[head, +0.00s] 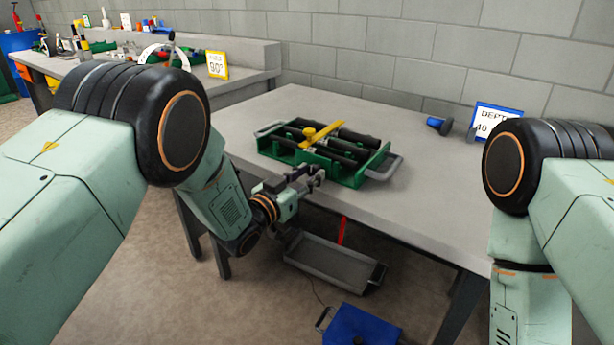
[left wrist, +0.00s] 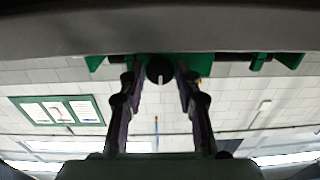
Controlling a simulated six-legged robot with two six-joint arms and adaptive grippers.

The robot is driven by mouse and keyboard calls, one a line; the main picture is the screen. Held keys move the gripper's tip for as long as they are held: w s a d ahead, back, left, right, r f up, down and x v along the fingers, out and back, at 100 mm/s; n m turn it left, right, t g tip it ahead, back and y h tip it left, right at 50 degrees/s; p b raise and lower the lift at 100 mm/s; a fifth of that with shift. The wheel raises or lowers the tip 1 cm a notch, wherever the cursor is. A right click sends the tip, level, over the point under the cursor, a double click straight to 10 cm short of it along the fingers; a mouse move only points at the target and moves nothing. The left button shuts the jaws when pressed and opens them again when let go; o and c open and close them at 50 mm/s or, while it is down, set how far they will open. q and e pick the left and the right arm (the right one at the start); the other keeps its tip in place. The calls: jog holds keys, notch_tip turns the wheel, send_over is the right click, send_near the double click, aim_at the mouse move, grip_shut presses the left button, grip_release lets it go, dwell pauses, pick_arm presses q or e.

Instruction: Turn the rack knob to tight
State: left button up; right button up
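The green rack (head: 345,172) lies on the near table, with dark rods, grey side handles and a yellow bar (head: 325,135) across it. A round black knob (left wrist: 160,69) with a short white mark shows at the rack in the left wrist view. In the head view I cannot make the knob out behind my gripper. My left gripper (head: 312,178) is at the rack's front side. Its two fingers (left wrist: 159,84) are spread, one on each side of the knob; I cannot tell if they touch it. My right gripper is out of view.
A blue and black tool (head: 438,125) and a "DEPTH" sign (head: 494,121) stand at the back right of the table (head: 420,215). A grey tray (head: 333,265) and a blue box (head: 360,326) are below. Another bench (head: 245,62) with tools stands at back left.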

pick_arm(q)
grip_shut()
jog(key=shift+m, duration=2.8)
jog(key=shift+o, duration=2.4)
grip_release()
jog(key=v, duration=1.2)
jog(key=shift+s, duration=0.1)
